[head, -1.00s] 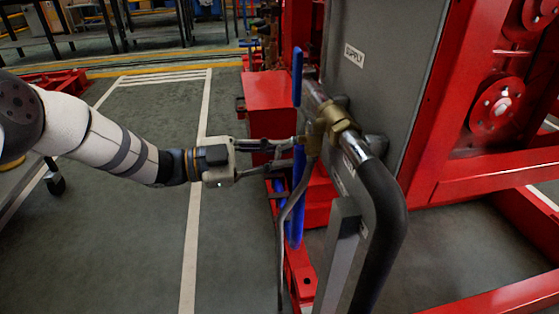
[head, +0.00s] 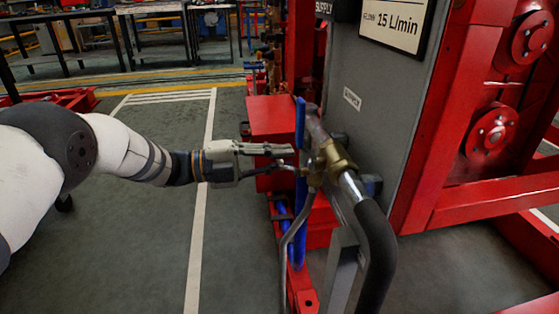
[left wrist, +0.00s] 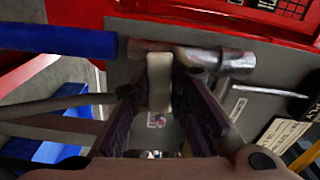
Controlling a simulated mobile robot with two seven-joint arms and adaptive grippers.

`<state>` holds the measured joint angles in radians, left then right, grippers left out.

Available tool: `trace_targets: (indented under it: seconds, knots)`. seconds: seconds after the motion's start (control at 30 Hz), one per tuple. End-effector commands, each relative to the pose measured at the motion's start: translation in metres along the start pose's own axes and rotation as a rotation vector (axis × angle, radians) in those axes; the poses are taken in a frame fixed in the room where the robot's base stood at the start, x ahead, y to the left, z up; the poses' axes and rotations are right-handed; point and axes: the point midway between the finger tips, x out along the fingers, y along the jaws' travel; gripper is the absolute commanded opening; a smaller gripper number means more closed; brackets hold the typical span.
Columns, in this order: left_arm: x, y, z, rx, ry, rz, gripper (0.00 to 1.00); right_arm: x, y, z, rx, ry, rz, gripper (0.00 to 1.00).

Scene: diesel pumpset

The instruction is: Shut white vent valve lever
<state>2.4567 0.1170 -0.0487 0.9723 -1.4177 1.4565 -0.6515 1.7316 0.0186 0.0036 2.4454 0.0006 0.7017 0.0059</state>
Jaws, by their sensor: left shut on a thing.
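The white vent valve lever (left wrist: 159,80) shows in the left wrist view as a short pale bar, standing upright in the picture, beside a metal pipe fitting. My left gripper (left wrist: 160,85) has a dark finger on each side of it and is shut on it. In the head view my left gripper (head: 288,159) reaches in from the left to the brass valve fitting (head: 330,162) at the panel's edge. The white lever cannot be made out there, as the fingers and pipework cover that spot. My right gripper is in neither view.
A long blue lever (head: 300,123) stands upright just beyond the fingers. A black hose (head: 378,255) and a thin bent pipe (head: 290,240) hang below the fitting. The grey panel (head: 375,120) and red frame (head: 440,110) stand to the right. The floor at left is open.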

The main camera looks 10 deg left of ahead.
Motion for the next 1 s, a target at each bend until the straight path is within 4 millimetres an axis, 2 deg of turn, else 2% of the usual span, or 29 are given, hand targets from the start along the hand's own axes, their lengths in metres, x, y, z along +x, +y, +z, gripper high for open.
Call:
trace_targets:
  seconds: [0.3,0.8,0.83,0.9,1.0]
  knots:
    - [-0.0009,-0.0065,0.0008,0.097,-0.004,0.001,0.0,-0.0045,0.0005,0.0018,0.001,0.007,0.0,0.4]
    - [-0.0012,-0.0072,0.0011,0.111,-0.005,0.0,0.0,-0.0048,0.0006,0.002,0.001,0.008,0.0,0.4]
    - [-0.0012,-0.0072,0.0011,0.111,-0.005,0.0,0.2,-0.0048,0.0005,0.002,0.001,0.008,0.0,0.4]
    - [-0.001,-0.0072,0.0009,0.111,-0.004,0.0,0.36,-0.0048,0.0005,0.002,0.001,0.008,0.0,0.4]
    - [-0.0008,-0.0072,0.0006,0.111,-0.003,0.0,0.37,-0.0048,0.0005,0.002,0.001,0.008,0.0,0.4]
